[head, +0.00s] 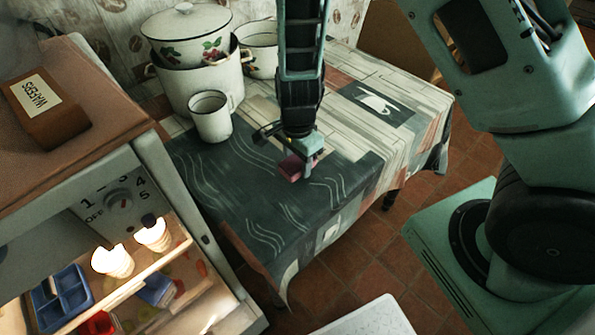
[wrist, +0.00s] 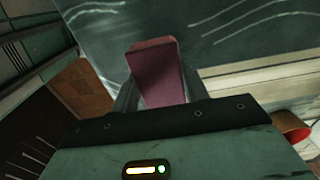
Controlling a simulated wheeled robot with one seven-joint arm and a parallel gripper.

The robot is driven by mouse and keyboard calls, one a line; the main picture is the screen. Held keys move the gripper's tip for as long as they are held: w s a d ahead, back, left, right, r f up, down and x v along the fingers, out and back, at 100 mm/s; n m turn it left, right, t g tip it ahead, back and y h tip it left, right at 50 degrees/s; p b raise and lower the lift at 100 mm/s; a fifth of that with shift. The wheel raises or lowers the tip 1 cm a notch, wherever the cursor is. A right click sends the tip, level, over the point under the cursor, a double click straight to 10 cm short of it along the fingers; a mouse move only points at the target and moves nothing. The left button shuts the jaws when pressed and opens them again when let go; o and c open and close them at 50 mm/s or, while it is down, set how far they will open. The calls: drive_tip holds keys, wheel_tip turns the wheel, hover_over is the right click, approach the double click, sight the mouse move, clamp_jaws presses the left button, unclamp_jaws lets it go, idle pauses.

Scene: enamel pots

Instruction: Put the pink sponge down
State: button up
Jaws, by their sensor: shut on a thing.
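The pink sponge (head: 291,168) is between the fingers of my gripper (head: 300,165), over the dark part of the patterned tablecloth (head: 200,165). In the wrist view the sponge (wrist: 157,74) stands out from between the two fingers of my gripper (wrist: 155,92), which are shut on it. The sponge is low over the table. I cannot tell whether its lower end touches the cloth.
A white enamel mug (head: 210,118) stands left of my gripper. Behind it are a large lidded pot (head: 190,80) and another enamel pot (head: 262,62). An open fridge (head: 130,205) with a wafers box (head: 45,108) on top is at left. The front cloth is clear.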

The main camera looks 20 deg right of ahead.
sight(297, 171)
drive_tip(key=shift+f, duration=1.85)
drive_tip(key=shift+f+b, duration=0.2)
drive_tip(key=shift+b, duration=0.15)
drive_tip(key=o, duration=1.3)
drive_tip(key=shift+r, duration=0.1)
